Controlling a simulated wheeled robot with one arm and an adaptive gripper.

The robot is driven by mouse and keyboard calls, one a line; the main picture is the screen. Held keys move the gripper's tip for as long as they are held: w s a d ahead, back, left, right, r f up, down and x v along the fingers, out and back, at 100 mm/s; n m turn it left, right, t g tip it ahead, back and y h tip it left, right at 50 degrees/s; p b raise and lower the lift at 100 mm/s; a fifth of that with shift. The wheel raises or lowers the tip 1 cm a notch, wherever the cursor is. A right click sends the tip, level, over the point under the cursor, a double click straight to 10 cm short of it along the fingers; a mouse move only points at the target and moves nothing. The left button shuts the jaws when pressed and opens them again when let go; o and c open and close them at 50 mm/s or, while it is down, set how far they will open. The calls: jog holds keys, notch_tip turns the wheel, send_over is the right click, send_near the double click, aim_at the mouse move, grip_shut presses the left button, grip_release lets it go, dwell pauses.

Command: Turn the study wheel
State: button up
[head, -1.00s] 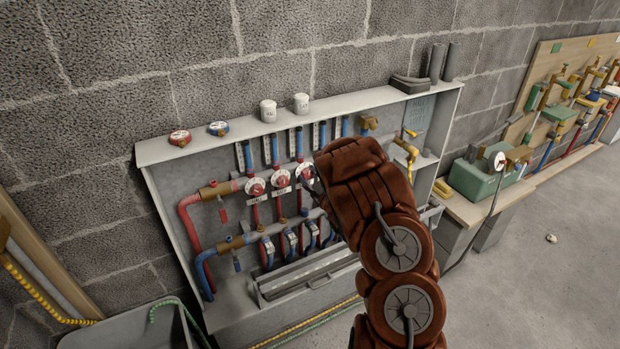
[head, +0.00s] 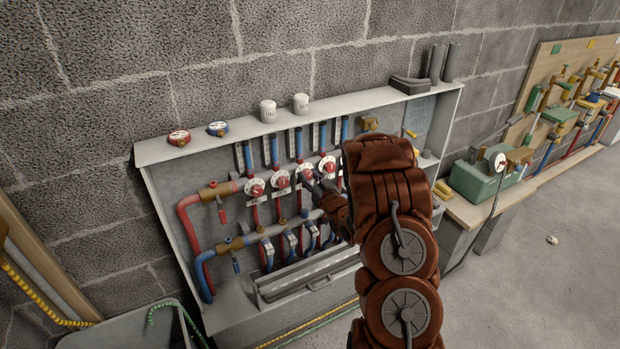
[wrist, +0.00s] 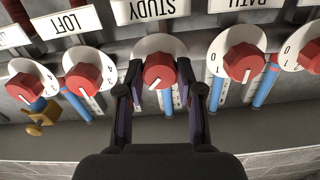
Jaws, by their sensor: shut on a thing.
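The study wheel (wrist: 158,72) is a red knob on a white dial under an upside-down "STUDY" label (wrist: 157,9) in the wrist view. Its white mark points down and slightly left there. My gripper (wrist: 160,68) is shut on it, one dark finger at each side. In the head view the study wheel (head: 305,171) is third from the left in the row, and my gripper (head: 313,181) reaches it from the lower right. My arm hides part of the panel's right side.
The loft wheel (wrist: 83,78) and the bath wheel (wrist: 243,62) sit close on either side. Blue and red pipes run around the wheels. A grey shelf top (head: 240,134) with gauges and white pots overhangs the panel. A grey bin (head: 130,335) stands at lower left.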

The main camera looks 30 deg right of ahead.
dwell(0.4)
jog(key=o, duration=1.1)
jog(key=shift+o, duration=0.2)
jog(key=s, duration=0.7)
jog(key=shift+s+a, duration=0.25)
jog(key=shift+a, duration=0.1)
